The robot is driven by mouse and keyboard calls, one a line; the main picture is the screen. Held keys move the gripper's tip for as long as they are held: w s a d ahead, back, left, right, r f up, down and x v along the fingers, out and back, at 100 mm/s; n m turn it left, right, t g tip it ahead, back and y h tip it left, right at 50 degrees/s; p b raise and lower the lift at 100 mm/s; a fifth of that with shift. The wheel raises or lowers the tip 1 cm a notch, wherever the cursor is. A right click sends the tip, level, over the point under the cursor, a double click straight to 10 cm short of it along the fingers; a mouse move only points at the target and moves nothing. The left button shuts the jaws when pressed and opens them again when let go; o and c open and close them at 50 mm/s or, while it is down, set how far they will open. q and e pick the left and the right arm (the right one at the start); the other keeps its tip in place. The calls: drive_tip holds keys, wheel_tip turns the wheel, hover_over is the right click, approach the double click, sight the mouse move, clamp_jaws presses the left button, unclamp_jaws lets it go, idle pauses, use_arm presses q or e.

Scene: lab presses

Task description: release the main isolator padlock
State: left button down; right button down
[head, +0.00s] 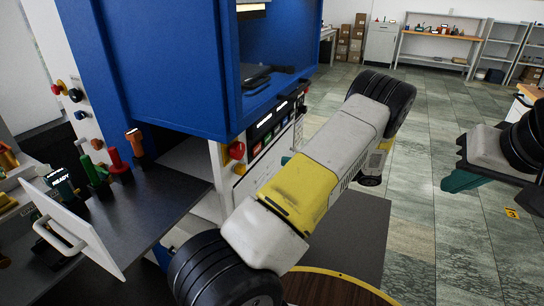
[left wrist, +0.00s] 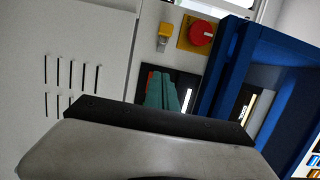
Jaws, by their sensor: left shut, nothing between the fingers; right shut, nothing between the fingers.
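In the left wrist view a red round isolator knob (left wrist: 201,33) sits on a yellow square plate on a pale panel. My left gripper (left wrist: 162,88) has teal fingers, shut and empty, below the yellow block in the picture; I cannot tell the depth gap. In the head view only a sliver of my left gripper (head: 286,160) shows behind my arm. My right gripper (head: 462,181), with teal fingers, is shut and empty over the floor at right.
A blue press (head: 170,60) with a front control panel stands at left. A dark shelf (head: 165,190) carries several coloured handles, and a white panel with a handle (head: 75,232) juts out in front. Open tiled floor (head: 430,230) lies right; shelving (head: 440,45) is far back.

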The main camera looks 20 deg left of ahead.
use_arm(q)
drive_tip(key=shift+a, duration=0.1)
approach(242, 161)
drive_tip(key=a, duration=0.2)
drive_tip(key=w+a, duration=0.1)
drive_tip(key=a, duration=0.2)
drive_tip(key=shift+w+a, duration=0.3)
drive_tip(key=shift+a, duration=0.05)
drive_tip(key=shift+s+d, duration=0.1)
drive_tip(key=shift+s, duration=1.75)
drive_tip(key=shift+s, duration=0.1)
